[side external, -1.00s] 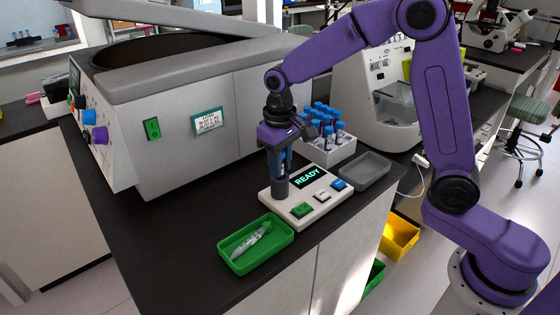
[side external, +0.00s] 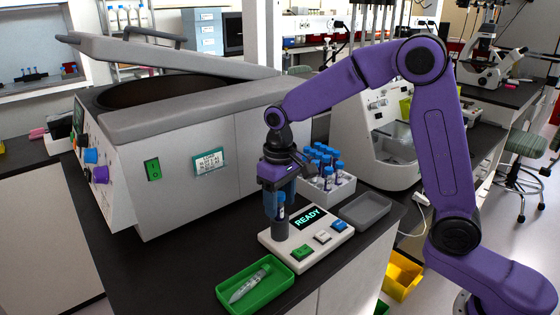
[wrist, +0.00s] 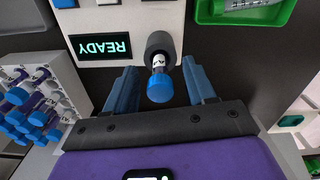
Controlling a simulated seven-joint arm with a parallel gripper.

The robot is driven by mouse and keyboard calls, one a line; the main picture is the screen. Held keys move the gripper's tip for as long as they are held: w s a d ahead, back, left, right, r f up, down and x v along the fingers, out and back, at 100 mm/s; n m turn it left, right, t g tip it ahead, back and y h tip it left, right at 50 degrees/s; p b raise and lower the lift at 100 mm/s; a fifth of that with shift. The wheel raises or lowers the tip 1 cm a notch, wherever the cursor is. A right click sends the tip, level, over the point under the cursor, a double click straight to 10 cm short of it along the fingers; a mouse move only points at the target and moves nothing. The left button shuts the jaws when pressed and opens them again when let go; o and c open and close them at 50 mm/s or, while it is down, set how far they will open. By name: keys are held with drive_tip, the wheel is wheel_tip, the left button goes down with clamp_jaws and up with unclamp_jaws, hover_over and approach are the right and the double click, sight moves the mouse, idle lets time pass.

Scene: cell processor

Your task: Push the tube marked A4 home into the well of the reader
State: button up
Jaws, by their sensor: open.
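The blue-capped tube (wrist: 159,89) stands in the dark well (wrist: 159,43) of the white reader (side external: 330,236), with its white label partly showing above the rim. The label's letters are too small to read surely. The tube also shows in the side view (side external: 281,212), above the well (side external: 281,231). How deep it sits inside the well is hidden. My gripper (wrist: 159,67) is open, with one blue finger on each side of the tube and a visible gap to each. The reader's screen (side external: 307,217) says READY.
A white rack (side external: 330,192) of blue-capped tubes stands behind the reader, beside an empty grey tray (side external: 366,209). A green tray (side external: 237,303) with a clear tube (side external: 249,286) lies in front. The large centrifuge (side external: 180,165) stands at left.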

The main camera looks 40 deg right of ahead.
wheel_tip(320, 180, up, 16)
drive_tip(key=shift+f, duration=0.2)
drive_tip(key=shift+s, duration=0.1)
idle(0.8)
drive_tip(key=s+d+f+n, duration=0.2)
drive_tip(key=s+f+n, duration=0.1)
drive_tip(key=s, duration=0.7)
drive_tip(key=s+d+f+n, duration=0.2)
drive_tip(key=s+f+n, duration=0.2)
drive_tip(key=s, duration=0.5)
drive_tip(key=s+d+f+n, duration=0.3)
drive_tip(key=s+f, duration=0.4)
drive_tip(key=s, duration=0.3)
drive_tip(key=shift+s+f+n, duration=0.2)
drive_tip(key=shift+s+n, duration=0.15)
drive_tip(key=shift+n, duration=0.05)
